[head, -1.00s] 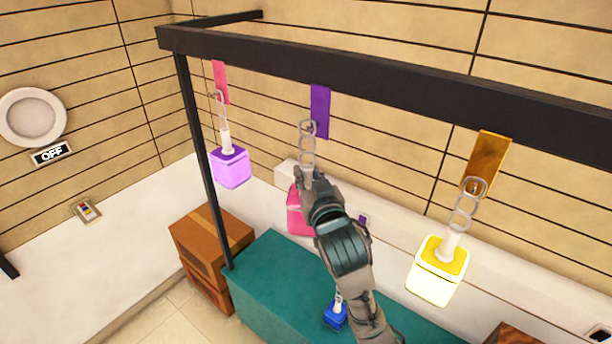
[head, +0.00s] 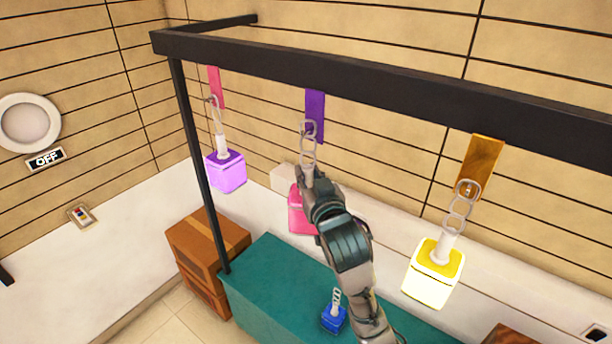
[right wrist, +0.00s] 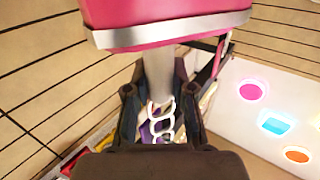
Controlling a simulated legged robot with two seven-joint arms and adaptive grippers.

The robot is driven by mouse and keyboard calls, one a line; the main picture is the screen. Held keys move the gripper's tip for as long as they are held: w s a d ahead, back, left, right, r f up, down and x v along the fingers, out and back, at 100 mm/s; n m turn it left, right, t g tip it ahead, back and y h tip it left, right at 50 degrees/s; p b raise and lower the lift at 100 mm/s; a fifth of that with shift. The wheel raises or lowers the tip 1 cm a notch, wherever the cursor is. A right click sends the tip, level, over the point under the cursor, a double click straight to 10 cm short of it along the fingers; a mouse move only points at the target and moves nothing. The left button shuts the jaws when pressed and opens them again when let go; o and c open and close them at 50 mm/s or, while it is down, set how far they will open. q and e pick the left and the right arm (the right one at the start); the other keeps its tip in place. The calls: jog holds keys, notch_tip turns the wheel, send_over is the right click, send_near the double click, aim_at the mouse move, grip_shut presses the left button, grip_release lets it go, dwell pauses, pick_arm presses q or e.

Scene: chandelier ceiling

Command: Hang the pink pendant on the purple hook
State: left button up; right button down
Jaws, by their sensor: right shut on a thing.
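The pink pendant (head: 300,212) has a pink block shade, a pale stem and a chain of grey links (head: 308,150). My right gripper (head: 312,184) is shut on its stem and partly hides the shade in the head view. In the right wrist view the stem (right wrist: 157,75) runs between the fingers (right wrist: 158,105), with the pink shade (right wrist: 165,20) close to the camera. The purple hook (head: 315,110) hangs from the black beam as a purple strip. The chain's top link overlaps the strip's lower part; I cannot tell whether it is hooked. My left gripper is out of view.
A purple pendant (head: 226,172) hangs at the pink strip (head: 216,88), and a yellow pendant (head: 434,274) at the orange strip (head: 480,165). A blue pendant (head: 334,319) stands on the teal cabinet (head: 265,285). The black beam (head: 380,80) crosses above, with a post at left.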

jog(key=shift+f, duration=0.1)
dwell(0.3)
jog(key=shift+d+f, duration=0.15)
jog(key=shift+f, duration=0.4)
dwell(0.4)
jog(key=shift+c, duration=1.3)
grip_release()
jog(key=shift+f, duration=0.1)
